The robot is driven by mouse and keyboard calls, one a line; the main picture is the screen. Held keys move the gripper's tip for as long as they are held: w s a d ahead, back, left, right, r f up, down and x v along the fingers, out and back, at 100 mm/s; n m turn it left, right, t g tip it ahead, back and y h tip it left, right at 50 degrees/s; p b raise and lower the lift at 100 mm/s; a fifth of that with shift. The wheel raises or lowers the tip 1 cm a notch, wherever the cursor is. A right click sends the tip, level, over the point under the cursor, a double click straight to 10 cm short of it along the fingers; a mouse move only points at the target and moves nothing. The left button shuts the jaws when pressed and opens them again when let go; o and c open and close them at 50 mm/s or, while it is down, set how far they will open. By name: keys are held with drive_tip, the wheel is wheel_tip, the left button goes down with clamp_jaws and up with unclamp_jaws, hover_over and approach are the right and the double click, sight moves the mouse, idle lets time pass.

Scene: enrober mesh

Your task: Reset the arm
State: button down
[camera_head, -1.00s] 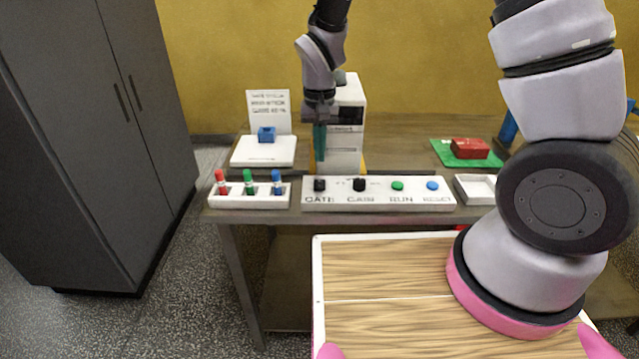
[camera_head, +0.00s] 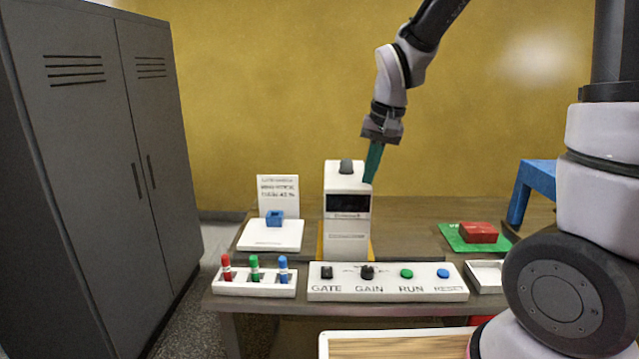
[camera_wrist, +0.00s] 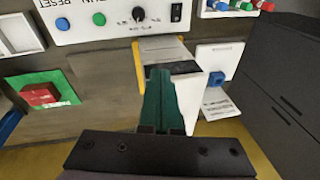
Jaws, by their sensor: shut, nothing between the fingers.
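My gripper (camera_head: 372,162) is shut and empty, its green fingers together. In the head view it hangs over the right side of the white machine (camera_head: 347,243), near its top; I cannot tell whether it touches. The green fingers also show in the wrist view (camera_wrist: 163,100), in front of the machine. My arm reaches up and out of the head view at the top right. The control panel (camera_head: 388,294) stands at the table's front, with GATE, GAIN, RUN and RESET controls, including a green button (camera_head: 406,273) and a blue button (camera_head: 443,273).
A rack (camera_head: 240,286) holds red, green and blue markers. A blue block (camera_head: 275,218) sits on a white plate (camera_head: 262,236) before a sign. A red block (camera_head: 478,232) lies on a green mat (camera_head: 455,241). A blue stand (camera_head: 521,190) is at right. Grey cabinets (camera_head: 70,180) stand left.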

drive_tip(key=s+d+r+m+t, duration=0.2)
drive_tip(key=s+d+r+t, duration=0.3)
drive_tip(key=s+d+r, duration=0.7)
wheel_tip(320, 180, up, 3)
drive_tip(key=shift+s+d+r, duration=0.1)
drive_tip(key=shift+s+d, duration=0.25)
drive_tip(key=shift+d, duration=0.45)
